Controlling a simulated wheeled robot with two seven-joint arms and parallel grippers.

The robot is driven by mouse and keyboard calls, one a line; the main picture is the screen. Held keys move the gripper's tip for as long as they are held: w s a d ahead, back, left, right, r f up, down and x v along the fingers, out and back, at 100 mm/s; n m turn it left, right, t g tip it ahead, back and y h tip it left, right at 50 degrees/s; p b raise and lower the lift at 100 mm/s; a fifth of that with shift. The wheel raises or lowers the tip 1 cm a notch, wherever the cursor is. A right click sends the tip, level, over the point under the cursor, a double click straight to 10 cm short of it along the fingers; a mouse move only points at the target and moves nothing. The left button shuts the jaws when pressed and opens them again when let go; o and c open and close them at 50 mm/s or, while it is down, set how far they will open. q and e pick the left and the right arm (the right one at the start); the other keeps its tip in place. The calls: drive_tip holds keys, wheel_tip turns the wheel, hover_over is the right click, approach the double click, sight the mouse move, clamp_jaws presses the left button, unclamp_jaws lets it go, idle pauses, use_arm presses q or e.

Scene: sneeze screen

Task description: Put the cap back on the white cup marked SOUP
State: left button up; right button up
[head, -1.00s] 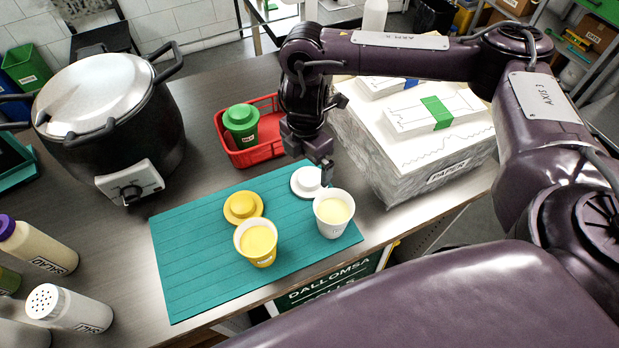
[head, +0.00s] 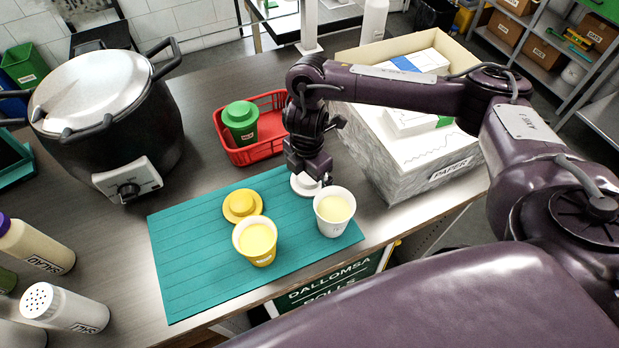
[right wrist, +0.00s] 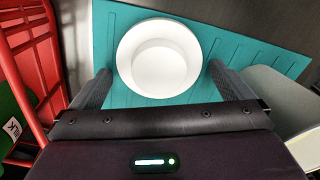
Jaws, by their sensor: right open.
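The white cup (head: 334,214) stands uncapped and upright at the right end of the teal mat (head: 200,270), with pale yellow contents. Its marking is too small to read. The white cap (head: 302,186) lies on the mat just behind the cup, partly hidden by my right gripper in the head view. In the right wrist view the white cap (right wrist: 159,57) is a round disc with a raised centre, lying between and slightly beyond the open fingers. My right gripper (right wrist: 159,85) is open and empty, directly over the cap. My left gripper is not in view.
A yellow cup (head: 256,243) and yellow cap (head: 242,206) sit left of the white cup. A red basket (head: 250,153) with a green capped cup (head: 241,121) stands behind the mat. The paper box (head: 400,150) is close on the right. A black pot (head: 110,130) stands left.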

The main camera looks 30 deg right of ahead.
sight(307, 177)
drive_tip(key=shift+f, duration=0.1)
idle(0.3)
drive_tip(key=c, duration=0.8)
use_arm(q)
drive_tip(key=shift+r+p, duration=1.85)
drive_tip(key=shift+p, duration=0.05)
use_arm(e)
drive_tip(key=shift+r, duration=10)
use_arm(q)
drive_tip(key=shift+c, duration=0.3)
